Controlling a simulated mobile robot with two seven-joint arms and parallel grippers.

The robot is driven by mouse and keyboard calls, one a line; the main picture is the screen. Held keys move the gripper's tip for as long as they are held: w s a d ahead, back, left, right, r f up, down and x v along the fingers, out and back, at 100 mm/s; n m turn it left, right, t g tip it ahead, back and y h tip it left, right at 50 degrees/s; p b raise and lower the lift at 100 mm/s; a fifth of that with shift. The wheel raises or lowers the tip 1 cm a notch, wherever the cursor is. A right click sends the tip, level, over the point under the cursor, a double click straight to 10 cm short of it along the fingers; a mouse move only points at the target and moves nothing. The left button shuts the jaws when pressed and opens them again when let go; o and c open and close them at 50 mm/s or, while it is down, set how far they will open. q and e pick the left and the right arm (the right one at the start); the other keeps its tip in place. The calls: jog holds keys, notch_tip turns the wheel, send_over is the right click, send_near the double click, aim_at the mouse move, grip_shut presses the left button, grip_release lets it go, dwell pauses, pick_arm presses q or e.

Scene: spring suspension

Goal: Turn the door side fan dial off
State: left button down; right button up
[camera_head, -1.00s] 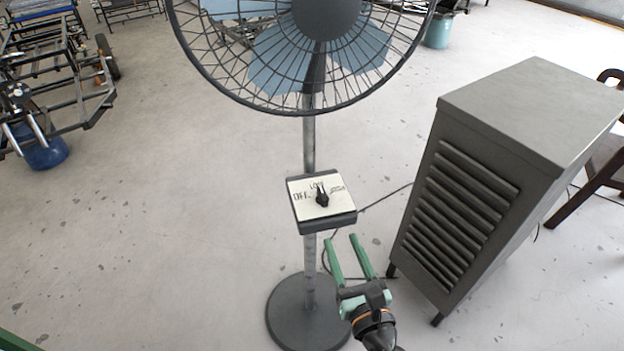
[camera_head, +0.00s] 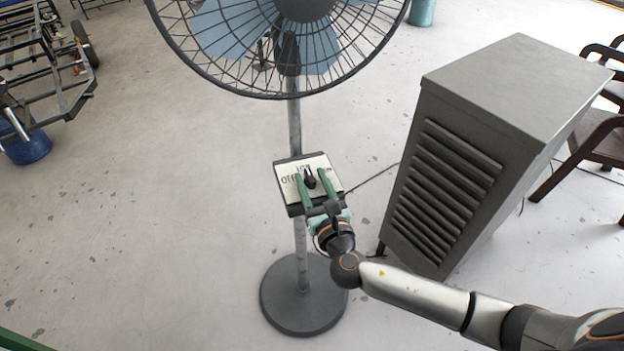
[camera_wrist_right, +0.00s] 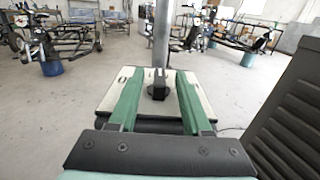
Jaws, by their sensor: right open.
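The stand fan (camera_head: 290,50) has a control box (camera_head: 292,208) on its pole, with a pale face plate (camera_head: 290,170). A black dial (camera_head: 309,178) sits on the plate, near the printed "OFF" and "LOW" labels. My right gripper (camera_head: 311,174) is open, with its green fingers on either side of the dial. In the right wrist view the dial (camera_wrist_right: 158,88) stands between the two fingers (camera_wrist_right: 155,98), with a gap on each side. Part of the plate's lettering is hidden by the fingers. My left gripper is not in view.
A grey louvred cabinet (camera_head: 455,160) stands to the right, close to my right arm. The fan's round base (camera_head: 303,305) is on the floor below. Brown chairs (camera_head: 590,145) are at the far right.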

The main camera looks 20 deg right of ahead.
jog(key=shift+c, duration=0.4)
grip_shut()
